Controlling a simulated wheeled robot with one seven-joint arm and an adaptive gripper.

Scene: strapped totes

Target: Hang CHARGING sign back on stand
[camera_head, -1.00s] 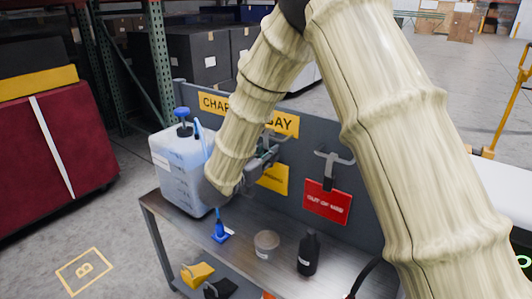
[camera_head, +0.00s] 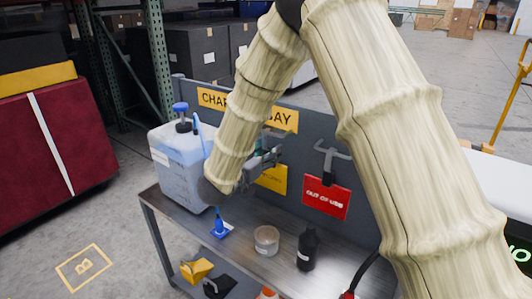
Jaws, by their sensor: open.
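A yellow sign (camera_head: 272,178), its lettering mostly hidden, hangs or is held against the grey back panel (camera_head: 295,160), just under my gripper. My gripper (camera_head: 272,158) is open, close in front of the panel and just above the yellow sign. My arm hides part of the sign and the hook area behind it, so I cannot tell whether the sign is on a hook. A red OUT OF USE sign (camera_head: 326,197) hangs from a grey hook (camera_head: 332,153) to the right.
The bench top holds a blue-capped jug (camera_head: 178,165), a small blue item (camera_head: 221,228), a round tub (camera_head: 266,241) and a black bottle (camera_head: 307,249). Yellow and black items (camera_head: 196,270) lie on the shelf below. A maroon tote (camera_head: 50,145) stands at left.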

